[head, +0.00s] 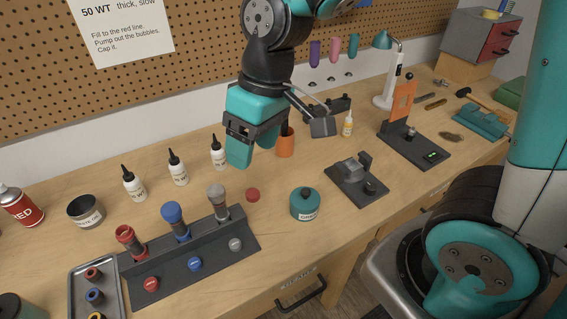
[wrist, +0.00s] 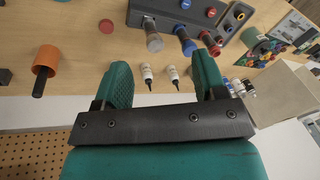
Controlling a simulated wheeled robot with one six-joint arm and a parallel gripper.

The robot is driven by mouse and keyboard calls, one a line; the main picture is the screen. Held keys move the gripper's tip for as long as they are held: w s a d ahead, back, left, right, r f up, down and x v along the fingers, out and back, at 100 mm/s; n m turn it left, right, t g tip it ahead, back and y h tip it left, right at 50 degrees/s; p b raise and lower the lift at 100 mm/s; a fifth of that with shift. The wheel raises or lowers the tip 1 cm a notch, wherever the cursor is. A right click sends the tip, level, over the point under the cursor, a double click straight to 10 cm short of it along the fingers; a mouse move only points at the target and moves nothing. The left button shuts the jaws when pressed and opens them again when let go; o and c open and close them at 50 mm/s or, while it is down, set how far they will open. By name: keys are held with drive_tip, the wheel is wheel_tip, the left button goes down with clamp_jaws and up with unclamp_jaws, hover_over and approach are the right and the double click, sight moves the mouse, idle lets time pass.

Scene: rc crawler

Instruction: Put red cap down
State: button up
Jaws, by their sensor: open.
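A small round red piece (head: 253,195) lies flat on the bench, right of the dark rack; it also shows in the wrist view (wrist: 106,26). Another red cap (head: 152,284) sits on the rack's front ledge; I cannot tell which red piece is the task's cap. The rack (head: 245,242) holds upright red-, blue- and grey-topped shock bodies, with a blue cap (head: 195,264) and grey cap (head: 236,244) along its front. My gripper (head: 250,148) is open and empty above the bench, behind the loose red piece and apart from it. Its teal fingers (wrist: 162,74) stand wide apart in the wrist view.
Several white bottles (head: 178,167) stand behind the rack. An orange cup (head: 286,142) is close beside my gripper. A teal jar (head: 305,204) stands right of the loose red piece. A grey tray (head: 78,275) with small rings lies left. Bare bench lies around the red piece.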

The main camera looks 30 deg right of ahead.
drive_tip(key=s+r+n+y, duration=0.1)
drive_tip(key=s+r, duration=0.3)
drive_tip(key=s, duration=0.7)
drive_tip(key=shift+a, duration=0.25)
wheel_tip(320, 180, down, 2)
drive_tip(key=b, duration=0.2)
drive_tip(key=shift+w+f+b, duration=0.1)
drive_tip(key=shift+f+b, duration=0.15)
drive_tip(key=shift+b, duration=0.1)
